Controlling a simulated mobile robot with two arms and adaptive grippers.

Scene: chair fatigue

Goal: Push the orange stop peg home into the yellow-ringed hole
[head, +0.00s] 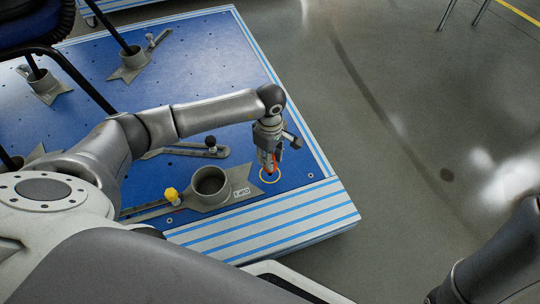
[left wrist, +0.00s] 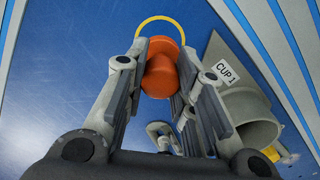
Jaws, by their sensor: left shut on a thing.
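The orange stop peg (left wrist: 161,74) is between the two fingers of my left gripper (head: 268,167), which is shut on it. In the head view only a small orange patch of it shows beside the fingers. The yellow ring (head: 270,181) lies on the blue platform just under the fingertips. In the left wrist view the ring (left wrist: 158,20) shows as an arc past the peg's far end. The peg and fingers hide the hole, so I cannot tell whether the peg's tip is in it. My right gripper is out of view.
A grey cup fixture labelled CUP 1 (head: 211,183) stands left of the ring, with a yellow knob (head: 171,194) beside it. Chair legs (head: 82,80) stand at the left. The blue platform's striped edge (head: 285,220) is close in front.

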